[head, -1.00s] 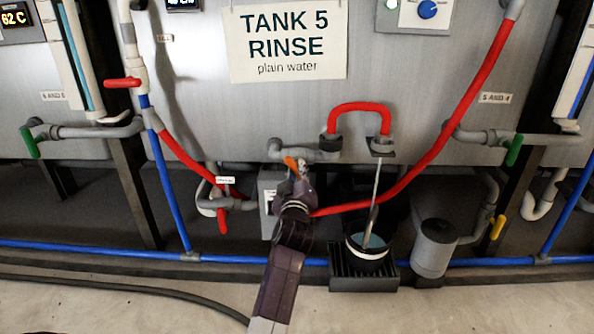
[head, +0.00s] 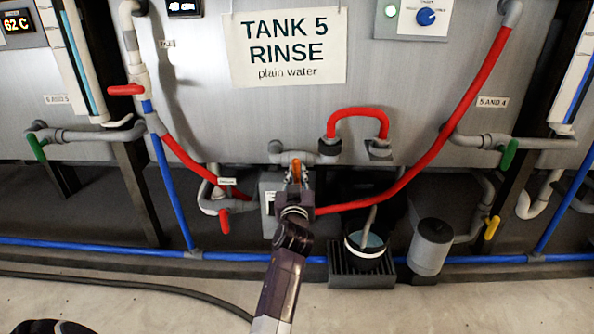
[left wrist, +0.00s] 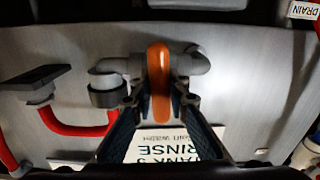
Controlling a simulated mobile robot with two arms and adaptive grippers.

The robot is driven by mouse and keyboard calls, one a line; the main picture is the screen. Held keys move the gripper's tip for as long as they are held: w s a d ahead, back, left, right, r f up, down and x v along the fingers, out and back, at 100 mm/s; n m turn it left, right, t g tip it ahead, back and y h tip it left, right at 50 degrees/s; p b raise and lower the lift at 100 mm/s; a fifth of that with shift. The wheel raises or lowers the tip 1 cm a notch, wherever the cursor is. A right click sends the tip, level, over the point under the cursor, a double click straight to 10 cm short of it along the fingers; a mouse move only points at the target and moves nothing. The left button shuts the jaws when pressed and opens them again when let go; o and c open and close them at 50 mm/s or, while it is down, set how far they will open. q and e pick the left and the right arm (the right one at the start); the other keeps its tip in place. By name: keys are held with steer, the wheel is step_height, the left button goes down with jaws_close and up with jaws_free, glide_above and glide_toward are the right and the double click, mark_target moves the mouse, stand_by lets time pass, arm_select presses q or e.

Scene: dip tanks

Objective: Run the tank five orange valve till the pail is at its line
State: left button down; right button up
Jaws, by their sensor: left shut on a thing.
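The orange valve handle (head: 296,170) sits on the grey pipe under the TANK 5 RINSE sign (head: 289,42). My left gripper (head: 295,184) is shut on it; in the left wrist view the orange handle (left wrist: 159,85) stands between the two fingers (left wrist: 158,112). The black pail (head: 369,262), with a pale band, stands below the spout (head: 379,150) and holds bluish water (head: 368,241). A short stretch of stream (head: 370,218) shows just above the pail, with none at the spout. I cannot make out the water against a fill line. My right gripper is out of view.
The pail stands on a dark slatted grate (head: 345,281). A grey canister (head: 432,248) is to its right. Other valves have red (head: 224,221), green (head: 508,154) and yellow (head: 492,228) handles. A black hose (head: 130,286) lies on the floor.

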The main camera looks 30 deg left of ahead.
mark_target(297, 158)
arm_select(q)
steer(key=shift+m, duration=0.5)
steer(key=c, duration=1.8)
jaws_free()
steer(key=shift+c, duration=0.2)
step_height(297, 158, up, 10)
steer(key=shift+f, duration=0.1)
